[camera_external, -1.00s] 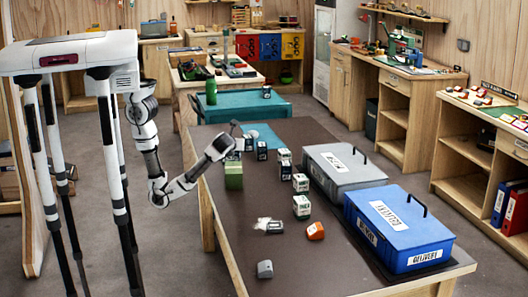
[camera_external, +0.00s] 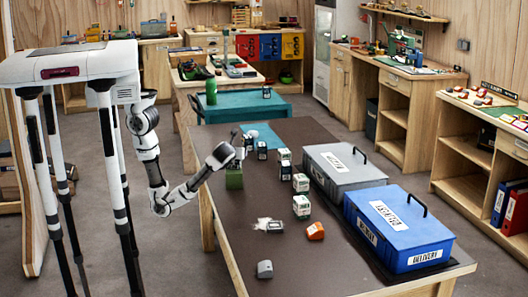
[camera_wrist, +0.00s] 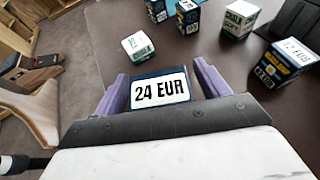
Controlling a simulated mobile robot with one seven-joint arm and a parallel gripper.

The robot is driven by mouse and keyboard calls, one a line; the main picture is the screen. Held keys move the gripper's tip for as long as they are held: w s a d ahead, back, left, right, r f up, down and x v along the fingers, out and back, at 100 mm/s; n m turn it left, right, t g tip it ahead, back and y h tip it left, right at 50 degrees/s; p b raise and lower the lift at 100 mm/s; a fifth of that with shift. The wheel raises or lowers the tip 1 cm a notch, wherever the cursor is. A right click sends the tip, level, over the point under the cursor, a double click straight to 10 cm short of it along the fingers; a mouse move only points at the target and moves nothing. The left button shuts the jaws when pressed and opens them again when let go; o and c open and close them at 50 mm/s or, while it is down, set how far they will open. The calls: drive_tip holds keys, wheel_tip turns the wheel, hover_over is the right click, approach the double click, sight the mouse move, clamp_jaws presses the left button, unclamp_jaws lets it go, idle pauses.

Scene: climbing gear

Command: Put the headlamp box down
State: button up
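My gripper (camera_wrist: 160,76) has its two purple fingers on either side of a dark blue box with a white "24 EUR" label, which I take as the headlamp box (camera_wrist: 160,91). It looks gripped, with the label facing the wrist camera. In the external view my gripper (camera_external: 238,140) is over the left edge of the brown table (camera_external: 290,240). Whether the box touches the block cannot be told.
Several small boxes stand nearby, including a white-green one (camera_wrist: 137,44) and a "12 EUR" one (camera_wrist: 285,62). A grey bin (camera_external: 345,180) and a blue bin (camera_external: 400,235) line the right side. A grey item (camera_external: 265,269) and an orange item (camera_external: 315,231) lie nearer. The front left tabletop is mostly clear.

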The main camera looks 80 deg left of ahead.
drive_tip(key=shift+d+r, duration=0.15)
drive_tip(key=shift+r, duration=0.05)
drive_tip(key=v, duration=0.5)
drive_tip(key=shift+p+v, duration=0.75)
drive_tip(key=shift+v, duration=0.2)
drive_tip(key=shift+b+v, duration=0.95)
drive_tip(key=shift+v, duration=1.4)
drive_tip(key=shift+s, duration=0.1)
